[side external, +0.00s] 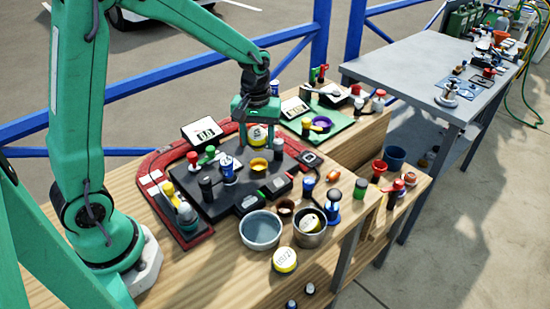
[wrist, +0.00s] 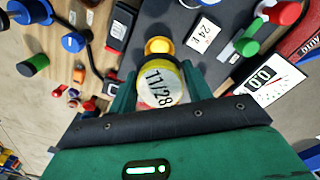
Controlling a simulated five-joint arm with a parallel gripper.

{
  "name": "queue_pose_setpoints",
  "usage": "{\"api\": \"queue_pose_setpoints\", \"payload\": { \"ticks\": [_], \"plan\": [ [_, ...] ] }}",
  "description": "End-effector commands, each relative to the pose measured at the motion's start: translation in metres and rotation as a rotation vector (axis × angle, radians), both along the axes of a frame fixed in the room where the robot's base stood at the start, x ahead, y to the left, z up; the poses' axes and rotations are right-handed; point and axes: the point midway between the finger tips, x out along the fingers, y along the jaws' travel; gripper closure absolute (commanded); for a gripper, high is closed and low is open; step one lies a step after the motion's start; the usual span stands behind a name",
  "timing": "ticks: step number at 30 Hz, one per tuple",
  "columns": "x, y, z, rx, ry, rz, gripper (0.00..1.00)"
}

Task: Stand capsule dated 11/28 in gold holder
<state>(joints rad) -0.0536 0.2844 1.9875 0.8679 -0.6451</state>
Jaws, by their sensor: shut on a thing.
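My gripper (wrist: 155,90) is shut on a round yellow capsule (wrist: 160,86) with a white label reading 11/28. The capsule also shows between the fingers in the side external view (side external: 257,135). The gold holder (side external: 258,165), a small yellow cup, stands on the dark panel just below the capsule. In the wrist view the gold holder (wrist: 158,46) is just beyond the capsule, which hides part of it. In the side view the capsule looks raised above the holder, with a gap between them.
Another yellow-rimmed capsule (side external: 285,260) lies on the wooden bench beside a grey bowl (side external: 260,230) and a metal pot (side external: 310,228) with a pale piece inside. Knobs and levers crowd the dark panel. A white gauge (side external: 203,131) stands behind it.

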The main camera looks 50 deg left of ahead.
Motion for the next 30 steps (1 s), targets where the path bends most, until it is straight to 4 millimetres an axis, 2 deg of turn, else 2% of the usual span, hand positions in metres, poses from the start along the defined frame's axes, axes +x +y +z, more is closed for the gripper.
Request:
{"api": "queue_pose_setpoints", "payload": {
  "ticks": [8,24,30],
  "plan": [
    [0.0,0.0,-0.01,0.0,0.001,-0.001,0.74],
    [-0.001,-0.001,-0.049,0.0,0.003,-0.001,0.74],
    [-0.001,-0.001,-0.056,0.0,0.0,-0.001,0.74]
  ]
}}
